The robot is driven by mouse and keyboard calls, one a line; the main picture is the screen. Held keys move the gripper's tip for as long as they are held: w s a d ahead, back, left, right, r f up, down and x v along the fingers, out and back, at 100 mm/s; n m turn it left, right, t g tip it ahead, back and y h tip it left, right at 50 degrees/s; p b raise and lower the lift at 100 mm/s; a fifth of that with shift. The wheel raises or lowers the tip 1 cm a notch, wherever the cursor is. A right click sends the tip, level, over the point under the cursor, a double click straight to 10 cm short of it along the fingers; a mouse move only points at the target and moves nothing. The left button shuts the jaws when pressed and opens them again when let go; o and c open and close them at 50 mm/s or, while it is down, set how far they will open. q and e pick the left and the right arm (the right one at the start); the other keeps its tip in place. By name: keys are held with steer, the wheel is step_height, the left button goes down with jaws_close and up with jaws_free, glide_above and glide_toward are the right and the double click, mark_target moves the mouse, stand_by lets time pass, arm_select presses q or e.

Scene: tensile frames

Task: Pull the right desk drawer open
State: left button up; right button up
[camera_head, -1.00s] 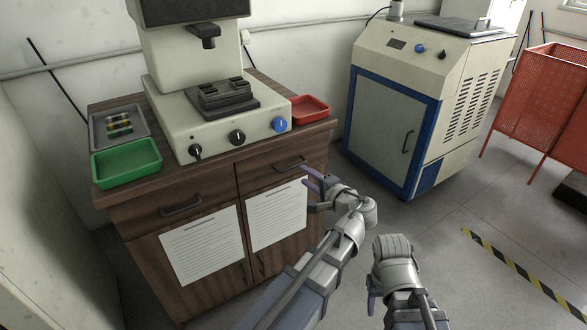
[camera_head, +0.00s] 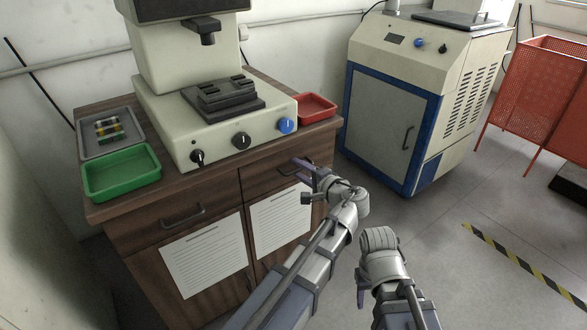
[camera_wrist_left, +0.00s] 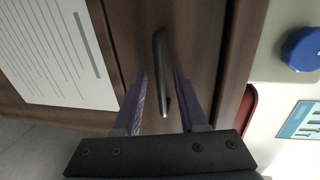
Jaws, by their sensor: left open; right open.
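The right desk drawer (camera_head: 256,180) is the dark wooden front at the upper right of the cabinet, and it looks shut. Its dark bar handle (camera_head: 281,170) is partly hidden by my left gripper (camera_head: 304,174). In the left wrist view, the drawer front (camera_wrist_left: 196,45) fills the middle. There the handle (camera_wrist_left: 159,50) runs lengthwise between the two purple fingers of my left gripper (camera_wrist_left: 163,75). The fingers are open, with visible gaps on both sides of the bar. My right gripper (camera_head: 361,284) is open and empty, low over the floor, away from the cabinet.
The left drawer has its own handle (camera_head: 183,216). A paper sheet (camera_head: 280,222) hangs on the door below. On top stand a press machine (camera_head: 212,135), a green tray (camera_head: 121,173) and a red tray (camera_head: 318,107). Floor right of the cabinet is clear up to a blue-framed machine (camera_head: 391,130).

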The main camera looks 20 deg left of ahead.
arm_select(q)
steer(key=shift+c, duration=0.4)
jaws_close()
stand_by(0.9)
